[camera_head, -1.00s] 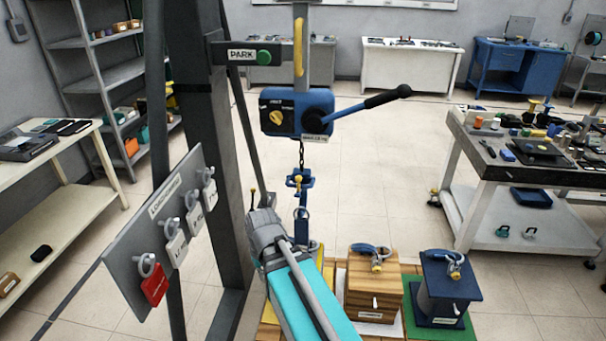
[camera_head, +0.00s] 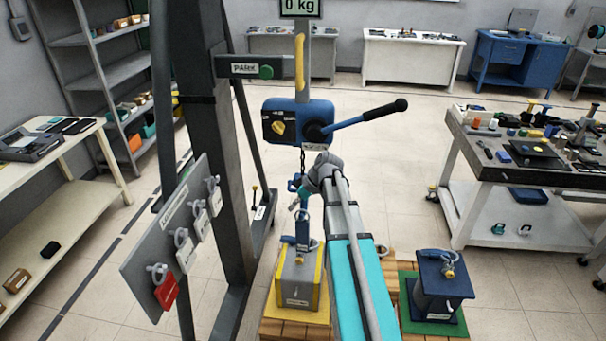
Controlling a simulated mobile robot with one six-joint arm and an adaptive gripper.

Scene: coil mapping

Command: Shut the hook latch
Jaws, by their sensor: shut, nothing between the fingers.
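The blue hook (camera_head: 294,185) hangs on a chain below the blue hoist (camera_head: 298,122). Its latch is too small and too covered by my arm to tell whether it is open or shut. Below the hook, a blue upright piece with a ring (camera_head: 303,232) stands over a grey block with yellow edges (camera_head: 298,278). My gripper (camera_head: 299,204) is at the hook, at its lower right, shut and empty. I cannot tell whether it touches the hook or latch. My wrist hides part of the hook's right side.
The hoist's lever (camera_head: 372,112) sticks out to the right. A display (camera_head: 300,7) reads 0 kg. A dark blue block (camera_head: 440,285) stands on a green mat at right. A tag board (camera_head: 180,235) hangs at left beside the dark post (camera_head: 215,150).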

